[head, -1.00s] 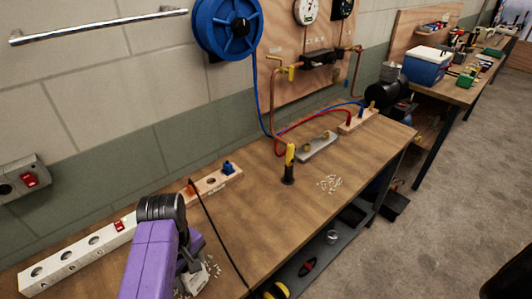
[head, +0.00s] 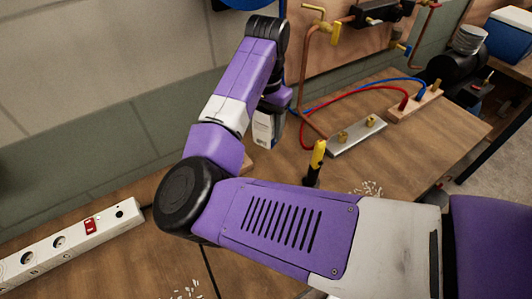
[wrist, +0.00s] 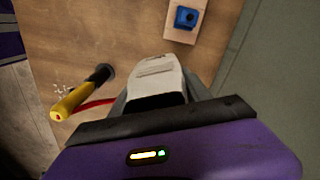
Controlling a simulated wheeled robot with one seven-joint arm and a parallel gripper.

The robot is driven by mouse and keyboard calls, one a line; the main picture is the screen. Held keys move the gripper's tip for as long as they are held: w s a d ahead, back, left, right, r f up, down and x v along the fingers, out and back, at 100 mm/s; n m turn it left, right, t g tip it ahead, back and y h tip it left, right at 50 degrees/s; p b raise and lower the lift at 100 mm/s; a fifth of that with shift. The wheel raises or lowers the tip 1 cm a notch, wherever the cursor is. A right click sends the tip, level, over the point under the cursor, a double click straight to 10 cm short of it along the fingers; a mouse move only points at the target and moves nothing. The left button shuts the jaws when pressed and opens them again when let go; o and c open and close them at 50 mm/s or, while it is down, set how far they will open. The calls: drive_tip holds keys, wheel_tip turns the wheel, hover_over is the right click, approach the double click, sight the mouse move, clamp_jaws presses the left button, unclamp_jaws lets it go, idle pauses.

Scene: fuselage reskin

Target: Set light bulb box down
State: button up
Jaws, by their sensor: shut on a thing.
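The light bulb box (head: 264,130) is a small white box below the end of my purple arm, over the back part of the wooden workbench (head: 285,165). It also shows in the wrist view as a pale box (wrist: 157,78) between the dark fingers of my gripper (wrist: 155,98). My gripper is shut on it. In the head view my gripper (head: 275,108) is partly hidden by the arm. I cannot tell whether the box touches the bench or hangs a little above it.
A yellow-and-black tool (head: 316,163) stands upright on the bench, right of the box. A metal plate with brass fittings (head: 356,135) and a wooden block with red and blue hoses (head: 414,103) lie farther right. A white power strip (head: 72,240) is at left. Bare wood lies between.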

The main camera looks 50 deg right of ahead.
drive_tip(key=shift+d+f, duration=0.25)
drive_tip(key=shift+d, duration=0.05)
wheel_tip(320, 180, down, 9)
drive_tip(key=shift+f+p, duration=0.1)
drive_tip(key=shift+p, duration=0.65)
drive_tip(key=shift+f, duration=0.15)
drive_tip(key=o, duration=1.4)
drive_tip(key=shift+c, duration=0.2)
wheel_tip(320, 180, up, 12)
drive_tip(key=shift+r+b, duration=0.15)
drive_tip(key=shift+b, duration=0.8)
drive_tip(key=shift+a, duration=0.1)
